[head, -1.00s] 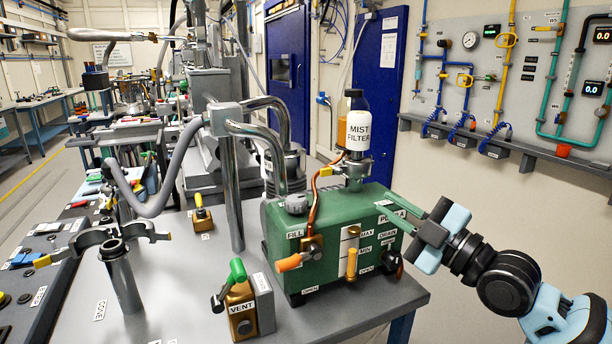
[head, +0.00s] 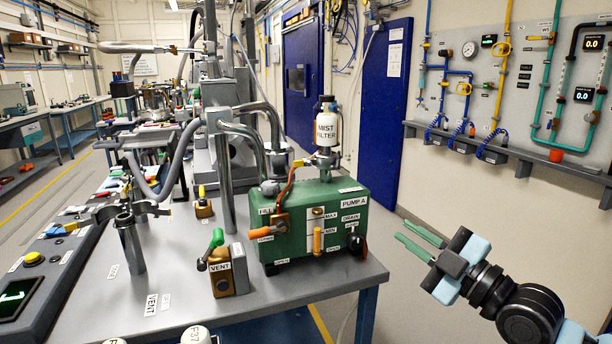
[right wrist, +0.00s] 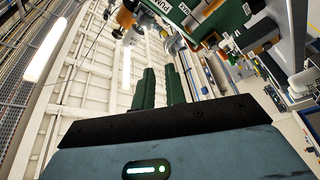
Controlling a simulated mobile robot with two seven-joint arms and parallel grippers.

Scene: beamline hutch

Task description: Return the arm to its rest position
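My right gripper (head: 402,229) is at the lower right of the head view, beyond the right edge of the bench. Its two green fingers are parallel with a narrow gap between them, and nothing is held. The fingers point left toward the green pump (head: 345,216) and are apart from it. In the right wrist view, the same gripper (right wrist: 161,70) shows its fingers apart with only background between them. My left gripper is in neither view.
The pump carries a white mist filter (head: 326,130) and front valves. A vent valve (head: 222,270) stands beside it on the grey bench (head: 180,283). A wall panel with pipes and a ledge (head: 536,156) is at the back right. Floor between bench and wall is open.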

